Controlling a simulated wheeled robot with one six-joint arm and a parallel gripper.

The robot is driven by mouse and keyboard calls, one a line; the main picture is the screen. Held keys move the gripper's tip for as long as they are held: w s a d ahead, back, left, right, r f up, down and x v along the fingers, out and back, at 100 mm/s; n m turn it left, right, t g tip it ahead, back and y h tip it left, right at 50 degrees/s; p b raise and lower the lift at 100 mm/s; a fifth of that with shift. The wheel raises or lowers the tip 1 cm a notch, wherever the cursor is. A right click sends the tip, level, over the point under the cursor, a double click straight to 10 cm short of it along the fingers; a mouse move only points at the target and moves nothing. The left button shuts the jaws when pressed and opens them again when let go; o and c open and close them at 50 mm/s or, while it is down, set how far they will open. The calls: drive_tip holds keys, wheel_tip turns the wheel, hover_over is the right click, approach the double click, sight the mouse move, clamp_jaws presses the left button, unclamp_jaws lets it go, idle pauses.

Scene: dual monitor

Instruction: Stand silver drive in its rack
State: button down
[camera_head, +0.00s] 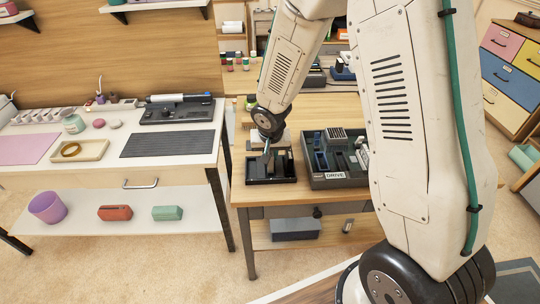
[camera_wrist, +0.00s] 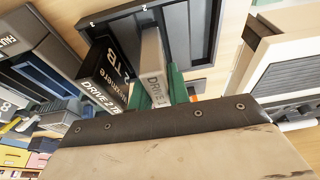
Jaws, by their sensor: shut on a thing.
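The silver drive (camera_wrist: 153,55) is between the green fingers of my gripper (camera_wrist: 158,92) in the wrist view, with a "DRIVE" label on its near end. My gripper is shut on it. A black drive marked 2 TB (camera_wrist: 105,72) stands close to the left of it. The dark rack (camera_wrist: 207,22) lies beyond and below them. In the head view my gripper (camera_head: 267,150) is over the small black rack (camera_head: 270,181) on the wooden table. Whether the silver drive's lower end touches the rack is hidden.
A larger dark bin labelled "DRIVE" (camera_head: 335,175) with several items stands just right of the rack. A white bench (camera_head: 105,155) with a grey mat is at left. The table front below the rack is clear.

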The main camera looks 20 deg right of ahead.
drive_tip(key=shift+f, duration=0.3)
drive_tip(key=shift+f, duration=0.1)
drive_tip(key=c, duration=1.3)
unclamp_jaws()
drive_tip(key=v, duration=1.1)
drive_tip(key=shift+v, duration=0.9)
drive_tip(key=s+d+r+n, duration=0.1)
drive_tip(key=s+d+r, duration=0.3)
drive_tip(key=s+r, duration=0.85)
drive_tip(key=s+r+n, duration=0.1)
drive_tip(key=s, duration=0.4)
drive_tip(key=s+r+g, duration=0.1)
drive_tip(key=s, duration=0.4)
drive_tip(key=s+r+n+y, duration=0.1)
drive_tip(key=s+r, duration=0.1)
drive_tip(key=s, duration=0.3)
drive_tip(key=shift+n+g, duration=0.3)
